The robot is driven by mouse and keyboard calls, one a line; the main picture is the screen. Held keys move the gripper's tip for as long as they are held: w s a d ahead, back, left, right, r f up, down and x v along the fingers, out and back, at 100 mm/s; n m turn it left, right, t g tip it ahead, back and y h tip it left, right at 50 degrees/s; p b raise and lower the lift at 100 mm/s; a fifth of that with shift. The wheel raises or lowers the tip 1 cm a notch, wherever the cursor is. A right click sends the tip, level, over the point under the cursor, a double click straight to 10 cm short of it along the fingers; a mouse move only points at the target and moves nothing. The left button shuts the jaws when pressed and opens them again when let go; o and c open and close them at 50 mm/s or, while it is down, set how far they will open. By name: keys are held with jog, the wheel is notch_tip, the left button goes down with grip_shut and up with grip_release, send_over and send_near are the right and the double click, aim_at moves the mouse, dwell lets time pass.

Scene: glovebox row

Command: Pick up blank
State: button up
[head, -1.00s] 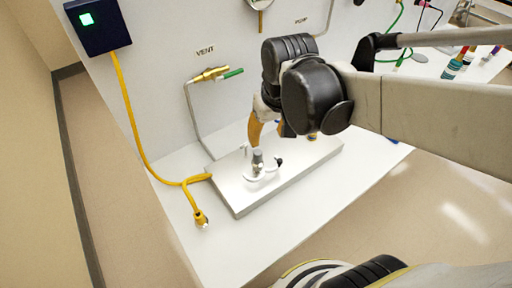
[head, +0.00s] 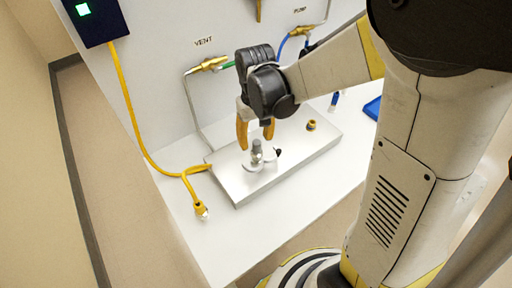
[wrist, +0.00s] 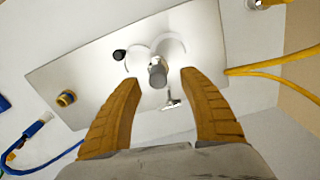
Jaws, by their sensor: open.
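A grey metal cylinder (head: 257,152), which I take to be the blank, stands upright on a pale metal plate (head: 232,184). White rounded parts and a black knob (head: 278,152) sit around its base. In the wrist view the cylinder (wrist: 157,72) is seen nearly end-on, with the black knob (wrist: 119,54) and a small metal T-shaped piece (wrist: 172,100) beside it. My gripper (head: 256,143) points down over the cylinder with its orange fingers apart. In the wrist view my gripper (wrist: 160,82) is open and empty, its fingers to either side below the cylinder's end.
A brass fitting (head: 311,125) stands on the plate's right part. A yellow cable (head: 130,110) hangs from a dark box (head: 95,20) and lies left of the plate. Brass valves, one at VENT (head: 208,64), line the back wall. A blue object (head: 373,108) lies at the right.

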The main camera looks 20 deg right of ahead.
aim_at(256, 142)
notch_tip(256, 142, down, 4)
jog(key=shift+w+d+f+b, duration=0.15)
jog(key=shift+b, duration=0.6)
jog(key=shift+c, duration=0.5)
grip_shut()
